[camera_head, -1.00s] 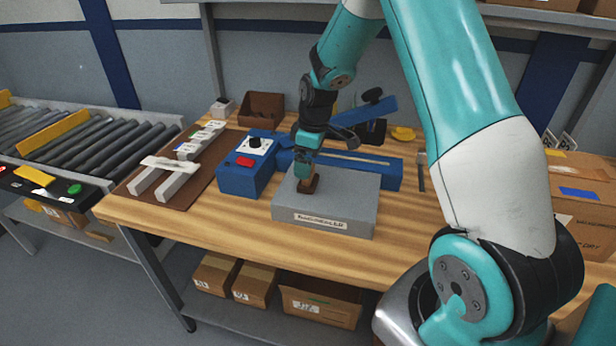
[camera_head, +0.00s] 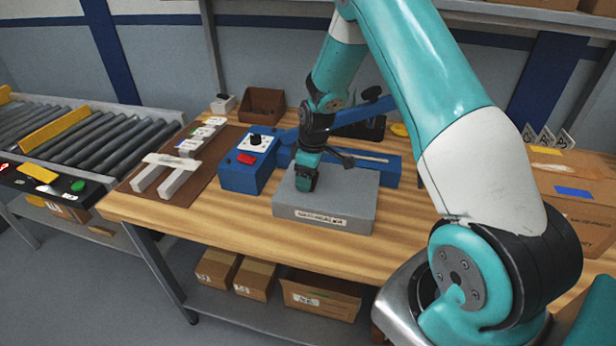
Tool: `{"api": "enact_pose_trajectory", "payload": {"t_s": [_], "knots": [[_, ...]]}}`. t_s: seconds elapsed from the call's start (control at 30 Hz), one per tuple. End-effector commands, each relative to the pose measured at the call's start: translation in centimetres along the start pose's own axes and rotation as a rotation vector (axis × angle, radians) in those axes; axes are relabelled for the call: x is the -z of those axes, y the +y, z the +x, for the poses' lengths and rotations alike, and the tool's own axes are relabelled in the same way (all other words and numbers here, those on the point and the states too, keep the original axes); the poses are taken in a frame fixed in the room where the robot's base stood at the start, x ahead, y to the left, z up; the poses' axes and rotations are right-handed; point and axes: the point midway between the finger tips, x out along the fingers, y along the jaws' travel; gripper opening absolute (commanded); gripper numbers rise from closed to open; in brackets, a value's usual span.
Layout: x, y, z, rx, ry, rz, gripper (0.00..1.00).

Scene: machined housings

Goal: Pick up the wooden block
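My gripper (camera_head: 305,182) points down onto the top of the grey labelled block-shaped plate (camera_head: 345,197) on the workbench. Its fingers reach the plate's upper surface near the left side. The wooden block cannot be made out now; the fingers cover the spot where a small brown block showed earlier. Whether the fingers are open or closed around it is too small and dark to tell.
A blue box with a red button (camera_head: 241,172) stands close left of the plate, and a blue lever fixture (camera_head: 392,172) lies behind it. White machined parts (camera_head: 177,180) lie on a brown mat (camera_head: 143,192). The bench front (camera_head: 235,230) is clear.

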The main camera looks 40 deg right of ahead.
Motion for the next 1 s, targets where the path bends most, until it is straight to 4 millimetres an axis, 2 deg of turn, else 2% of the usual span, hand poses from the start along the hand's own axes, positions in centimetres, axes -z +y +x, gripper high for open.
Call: {"api": "enact_pose_trajectory", "payload": {"t_s": [0.3,0.47,0.63,0.9,1.0], "knots": [[0.1,0.0,-0.2,-0.001,0.001,0.000,0.48],[0.2,0.1,-1.3,-0.003,0.002,0.000,0.48],[0.7,0.2,-4.7,-0.007,0.005,0.000,0.48],[1.7,0.1,-12.9,-0.007,0.006,-0.001,0.48],[1.9,0.1,-15.4,-0.005,0.004,0.000,0.48]]}}
